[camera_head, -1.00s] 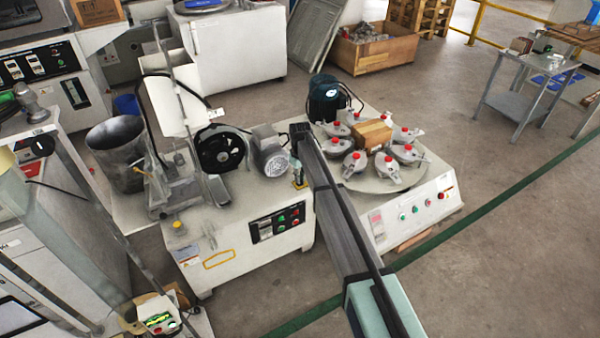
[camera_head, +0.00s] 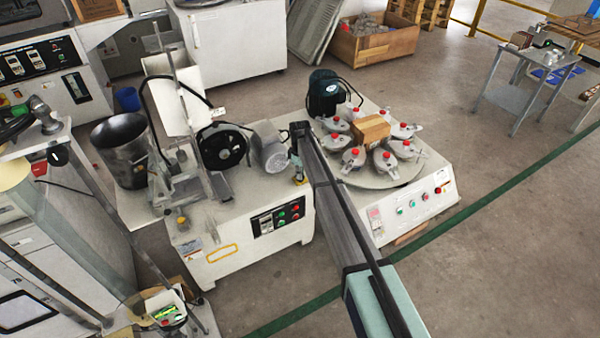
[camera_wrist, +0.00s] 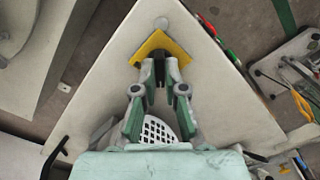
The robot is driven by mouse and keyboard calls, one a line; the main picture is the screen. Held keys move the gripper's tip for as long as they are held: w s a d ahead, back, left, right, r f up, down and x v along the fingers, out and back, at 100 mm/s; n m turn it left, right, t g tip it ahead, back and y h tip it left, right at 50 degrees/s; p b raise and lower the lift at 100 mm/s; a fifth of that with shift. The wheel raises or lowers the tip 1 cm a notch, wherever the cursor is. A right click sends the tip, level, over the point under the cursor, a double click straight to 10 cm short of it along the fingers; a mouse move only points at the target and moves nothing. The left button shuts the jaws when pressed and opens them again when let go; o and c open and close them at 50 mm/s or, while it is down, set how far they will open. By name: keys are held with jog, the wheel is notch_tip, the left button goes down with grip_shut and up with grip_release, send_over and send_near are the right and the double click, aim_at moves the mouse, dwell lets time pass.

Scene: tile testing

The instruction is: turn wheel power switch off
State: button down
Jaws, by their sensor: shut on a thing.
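The wheel machine is a white cabinet (camera_head: 225,255) with a dark grinding wheel (camera_head: 221,147) and a grey motor (camera_head: 270,152) on top. Near the right front corner of its top is a yellow square plate (camera_wrist: 174,43), best seen in the wrist view. A dark switch knob (camera_wrist: 160,72) stands on it, mostly hidden by my fingers. My gripper (camera_wrist: 160,66) is shut on the switch knob. In the head view my gripper (camera_head: 299,172) is over that same corner, partly hidden by my arm. The knob's exact turn angle cannot be told.
The cabinet's front panel (camera_head: 278,217) has green and red buttons. Close on the right stands a round-table machine (camera_head: 430,178) with several red-knobbed pieces. A metal bucket (camera_head: 121,152) is at the left. The floor at the right is open.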

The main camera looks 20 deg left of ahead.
dwell(0.5)
jog(key=c, duration=1.2)
grip_release()
jog(key=shift+c, duration=0.2)
notch_tip(320, 180, up, 12)
